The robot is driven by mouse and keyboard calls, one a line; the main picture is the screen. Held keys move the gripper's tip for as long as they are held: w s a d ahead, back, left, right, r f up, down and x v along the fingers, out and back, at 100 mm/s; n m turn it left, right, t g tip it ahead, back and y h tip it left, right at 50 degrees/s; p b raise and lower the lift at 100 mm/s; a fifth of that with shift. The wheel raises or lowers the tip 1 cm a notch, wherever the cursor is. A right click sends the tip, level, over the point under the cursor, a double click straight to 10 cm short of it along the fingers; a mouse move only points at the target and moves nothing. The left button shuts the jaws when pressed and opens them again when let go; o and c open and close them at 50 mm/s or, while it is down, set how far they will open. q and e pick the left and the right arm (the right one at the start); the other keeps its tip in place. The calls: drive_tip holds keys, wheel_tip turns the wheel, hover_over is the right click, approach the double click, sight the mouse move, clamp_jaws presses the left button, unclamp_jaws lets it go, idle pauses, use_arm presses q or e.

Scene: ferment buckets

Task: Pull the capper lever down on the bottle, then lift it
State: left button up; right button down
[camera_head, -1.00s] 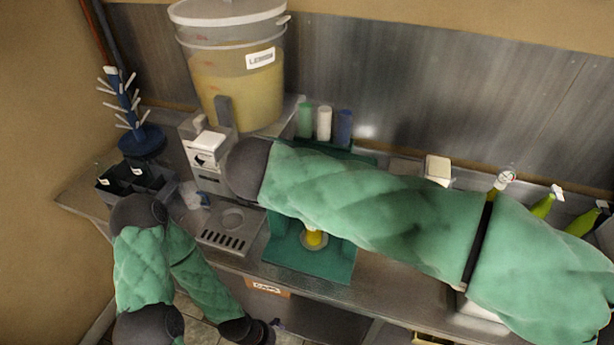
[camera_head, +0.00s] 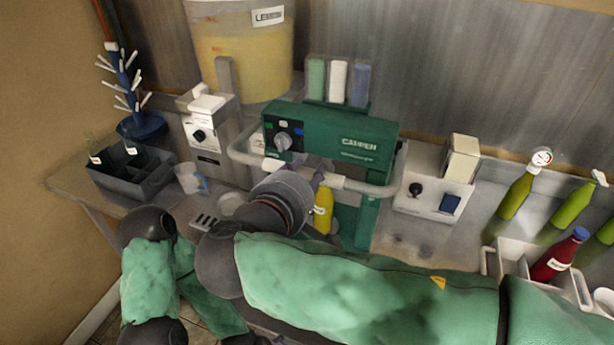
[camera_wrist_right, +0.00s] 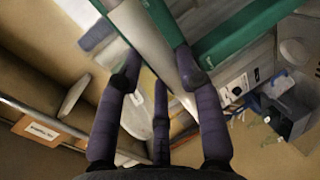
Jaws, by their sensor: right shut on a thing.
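The green capper (camera_head: 360,135) stands on the counter at the middle of the head view. Its pale lever bar (camera_head: 372,188) runs across the front, with side arms back to the housing. My right gripper (camera_head: 318,176) is shut on the middle of the bar. The wrist view shows the purple fingers (camera_wrist_right: 160,72) around the pale bar (camera_wrist_right: 146,38). A yellow bottle (camera_head: 323,208) stands under the capper, partly behind my gripper; its top is hidden. My left arm is low at the left; its gripper is out of view.
A bucket of yellow liquid (camera_head: 240,50) stands behind at the left. A grey dispenser (camera_head: 208,135) and a dark bin (camera_head: 130,172) are left of the capper. A white box with a knob (camera_head: 432,190) is at its right. Several bottles, one red (camera_head: 560,255), are further right.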

drive_tip(key=shift+s+a+f+b, duration=0.1)
drive_tip(key=shift+f+b, duration=0.85)
drive_tip(key=shift+f, duration=0.9)
drive_tip(key=c, duration=0.8)
unclamp_jaws()
drive_tip(key=shift+f, duration=0.1)
drive_tip(key=v, duration=1.2)
drive_tip(key=shift+r, duration=0.4)
